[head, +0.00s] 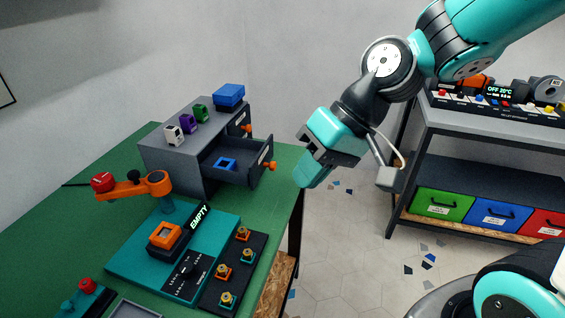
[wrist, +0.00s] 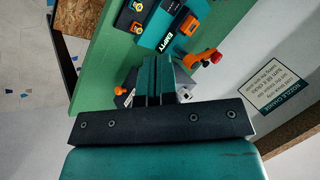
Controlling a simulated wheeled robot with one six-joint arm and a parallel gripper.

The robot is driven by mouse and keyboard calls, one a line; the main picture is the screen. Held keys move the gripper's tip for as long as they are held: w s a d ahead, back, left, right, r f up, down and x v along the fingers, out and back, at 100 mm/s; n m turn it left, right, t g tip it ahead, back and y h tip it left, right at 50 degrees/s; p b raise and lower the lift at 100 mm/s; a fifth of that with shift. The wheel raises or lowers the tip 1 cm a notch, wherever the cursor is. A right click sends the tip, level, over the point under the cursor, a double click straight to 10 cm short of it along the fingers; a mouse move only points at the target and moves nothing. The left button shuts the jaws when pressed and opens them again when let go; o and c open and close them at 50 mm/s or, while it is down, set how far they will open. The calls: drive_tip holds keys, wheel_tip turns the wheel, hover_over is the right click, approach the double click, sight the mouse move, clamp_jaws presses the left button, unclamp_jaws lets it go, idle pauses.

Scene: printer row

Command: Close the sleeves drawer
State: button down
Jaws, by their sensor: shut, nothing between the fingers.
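A grey drawer cabinet (head: 178,160) stands on the green table. One drawer (head: 240,174) is pulled out at its right side, with a blue square piece (head: 225,163) inside and an orange knob (head: 270,166) on its labelled front. The label is too small to read, so I cannot tell if it says sleeves. A second orange knob (head: 247,128) sits farther back on the cabinet. My gripper (head: 305,180) is shut and empty, to the right of the open drawer's front and apart from it. In the wrist view my shut fingers (wrist: 155,75) hide most of the cabinet; an orange knob (wrist: 120,91) shows beside them.
Small coloured blocks (head: 187,124) and a blue block (head: 229,95) stand on the cabinet. An orange arm on a post (head: 135,188), a teal device marked EMPTY (head: 190,262) and a dark nozzle tray (head: 233,273) are in front. A shelf with coloured bins (head: 443,204) stands right.

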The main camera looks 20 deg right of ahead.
drive_tip(key=w+d+f+m+t+y+b, duration=0.1)
drive_tip(key=w+d+f+m+t+y, duration=0.1)
drive_tip(key=w+d+f+m, duration=0.5)
drive_tip(key=m+t+y, duration=0.1)
drive_tip(key=m+t, duration=0.2)
drive_tip(key=t, duration=0.1)
approach(275, 166)
drive_tip(key=p+x, duration=0.1)
drive_tip(key=x, duration=0.2)
drive_tip(key=p+x, duration=0.1)
drive_tip(key=x, duration=0.2)
drive_tip(key=shift+s+d+f, duration=0.1)
drive_tip(key=shift+s+f, duration=0.05)
drive_tip(key=shift+f, duration=0.1)
drive_tip(key=shift+w+a+f+p, duration=0.1)
drive_tip(key=shift+w+a+p, duration=0.2)
drive_tip(key=shift+w+a, duration=0.15)
